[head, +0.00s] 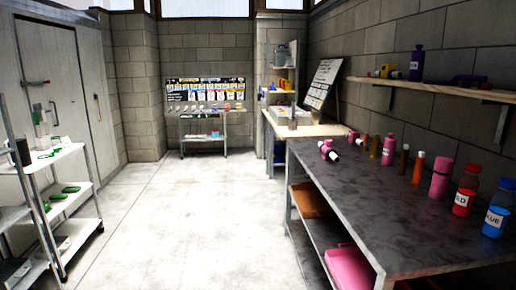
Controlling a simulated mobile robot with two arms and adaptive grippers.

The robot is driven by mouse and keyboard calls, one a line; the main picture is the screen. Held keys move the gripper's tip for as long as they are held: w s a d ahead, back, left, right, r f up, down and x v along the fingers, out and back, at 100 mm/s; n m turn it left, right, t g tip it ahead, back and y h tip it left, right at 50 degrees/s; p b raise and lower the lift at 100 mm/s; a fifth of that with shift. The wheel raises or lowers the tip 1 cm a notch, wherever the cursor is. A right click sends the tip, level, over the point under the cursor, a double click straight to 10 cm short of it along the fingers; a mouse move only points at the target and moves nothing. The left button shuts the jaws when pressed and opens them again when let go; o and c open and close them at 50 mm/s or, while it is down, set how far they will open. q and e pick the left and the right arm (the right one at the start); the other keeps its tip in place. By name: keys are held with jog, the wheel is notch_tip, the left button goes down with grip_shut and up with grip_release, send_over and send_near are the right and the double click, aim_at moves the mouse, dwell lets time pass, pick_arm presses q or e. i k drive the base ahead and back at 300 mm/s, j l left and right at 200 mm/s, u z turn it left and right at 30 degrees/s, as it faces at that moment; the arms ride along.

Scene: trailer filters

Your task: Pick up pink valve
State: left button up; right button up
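A small pink and white piece, which looks like the pink valve (327,150), lies near the far left corner of the dark bench (365,205) on the right. Its white ends point to the sides. Another small pink thing (353,135) sits a little behind it at the bench's far edge, too small to make out. Neither of my grippers shows in the head view.
Along the bench's right side stand a pink bottle (388,150), a pink cylinder (439,179), a red bottle (465,191) and a blue bottle (496,209). A wooden wall shelf (440,86) hangs above. A white rack (60,190) stands left. The middle floor is clear.

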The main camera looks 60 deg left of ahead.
aim_at(329, 154)
jog(key=j+u, duration=0.45)
jog(key=i+j+u, duration=0.15)
jog(key=j+u, duration=0.25)
jog(key=i+j+u, duration=0.15)
jog(key=j+u, duration=0.15)
jog(key=u, duration=0.15)
jog(key=i+j, duration=0.1)
